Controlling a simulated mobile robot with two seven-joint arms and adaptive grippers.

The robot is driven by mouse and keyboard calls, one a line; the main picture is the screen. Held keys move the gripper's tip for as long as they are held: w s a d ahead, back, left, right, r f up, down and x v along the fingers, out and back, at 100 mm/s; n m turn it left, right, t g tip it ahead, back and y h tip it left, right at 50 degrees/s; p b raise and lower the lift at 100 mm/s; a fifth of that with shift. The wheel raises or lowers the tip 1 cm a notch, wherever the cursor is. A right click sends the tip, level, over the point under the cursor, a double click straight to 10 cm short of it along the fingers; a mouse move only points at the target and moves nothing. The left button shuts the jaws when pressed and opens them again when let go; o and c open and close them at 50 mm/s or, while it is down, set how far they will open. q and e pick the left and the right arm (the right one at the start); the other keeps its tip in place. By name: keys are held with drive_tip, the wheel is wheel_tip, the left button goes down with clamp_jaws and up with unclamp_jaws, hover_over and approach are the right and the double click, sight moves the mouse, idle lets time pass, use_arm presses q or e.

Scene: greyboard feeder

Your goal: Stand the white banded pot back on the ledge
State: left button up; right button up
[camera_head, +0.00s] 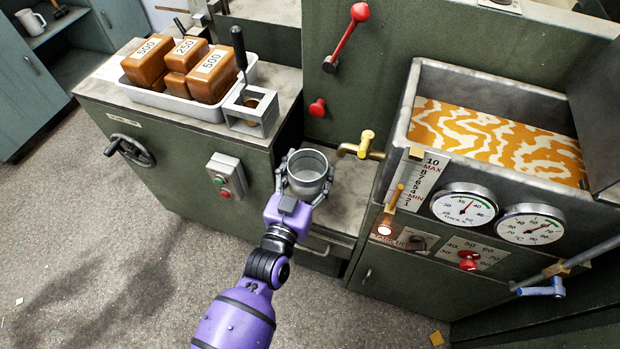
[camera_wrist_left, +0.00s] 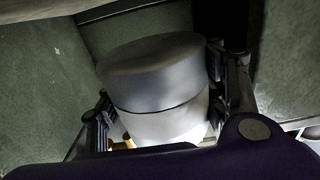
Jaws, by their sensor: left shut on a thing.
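A round, open-topped pot (camera_head: 306,172), pale grey with a thin dark band line, is between the fingers of my left gripper (camera_head: 307,178). In the left wrist view the pot (camera_wrist_left: 155,85) fills the middle, with a dark finger on each side. It looks empty and roughly upright in the head view. A low grey ledge (camera_head: 348,192) lies in the recess just right of the pot, under a brass tap (camera_head: 362,147). I cannot tell whether the pot touches the ledge. My right gripper is not in view.
A green cabinet at left carries a white tray (camera_head: 190,105) of brown blocks and a metal holder (camera_head: 249,113) with a black-handled tool. At right stands a trough (camera_head: 480,85) with gauges and knobs. A red lever (camera_head: 345,38) sits above the recess.

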sight(310, 176)
use_arm(q)
drive_tip(key=shift+w+f, duration=0.6)
drive_tip(key=shift+f, duration=0.05)
drive_tip(key=shift+w+f+b, duration=0.15)
drive_tip(key=shift+f+b, duration=0.2)
drive_tip(key=shift+f, duration=0.55)
drive_tip(key=shift+w+f+b, duration=0.1)
drive_tip(key=shift+f+b, duration=0.2)
drive_tip(key=shift+f, duration=0.6)
drive_tip(key=shift+f, duration=0.15)
drive_tip(key=o, duration=2)
